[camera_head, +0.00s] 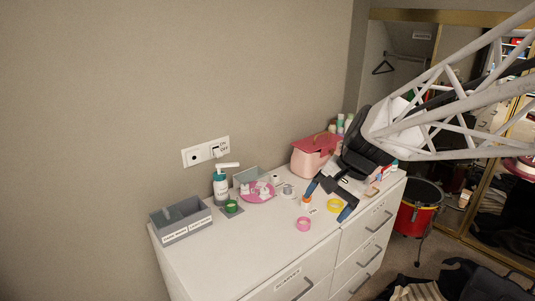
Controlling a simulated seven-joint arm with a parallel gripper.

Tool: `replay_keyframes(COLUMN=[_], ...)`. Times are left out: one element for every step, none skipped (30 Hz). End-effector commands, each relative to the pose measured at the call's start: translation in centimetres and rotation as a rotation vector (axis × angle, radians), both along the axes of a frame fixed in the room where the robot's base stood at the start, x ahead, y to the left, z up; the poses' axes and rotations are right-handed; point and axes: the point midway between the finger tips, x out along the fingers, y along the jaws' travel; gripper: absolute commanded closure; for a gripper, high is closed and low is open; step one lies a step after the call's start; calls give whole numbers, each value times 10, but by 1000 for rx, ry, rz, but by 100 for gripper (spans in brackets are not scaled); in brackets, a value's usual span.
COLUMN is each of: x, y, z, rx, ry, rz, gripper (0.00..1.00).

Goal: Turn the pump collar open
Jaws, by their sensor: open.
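A pump bottle (220,188) with a teal and white body stands upright at the back left of the white dresser top, near the wall. Its white pump head (227,165) has a spout pointing right. The collar lies just below the head and is too small to tell whether it is open or closed. My gripper (328,201) is open, with two blue-tipped fingers spread apart over the right part of the dresser. It is well to the right of the bottle and does not touch it. A small orange-and-white container (306,202) stands near its left finger.
A grey divided tray (181,222) is left of the bottle. A green round item (232,206) sits close in front of it. A pink dish (258,191) holds small white pieces. A pink ring (303,224), yellow ring (334,205) and pink case (315,155) are further right. The front-left top is clear.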

Motion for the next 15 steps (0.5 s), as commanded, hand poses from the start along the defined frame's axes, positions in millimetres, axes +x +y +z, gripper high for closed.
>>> replay_keyframes(x=[12,18,26,32,38,46,53,59,67,73,79,87,94,100,108], y=[6,10,15,18,22,27,31,34,39,43,46,51,55,58,63], z=[-2,-2,-3,-3,-4,-5,-6,-7,-8,-9,-10,-12,-13,-14,-16], rx=[22,35,53,66,79,96,111,122,141,153,167,184,197,210,227], ry=[19,31,45,56,67,82,92,104,120,131,142,157,169,181,196], rz=[-14,-23,-36,-47,-56,-68,-78,-88,-101,-111,-120,-134,-144,-154,-165], gripper=[19,19,19,19,19,19,19,19,19,19,19,19,19,19,19])
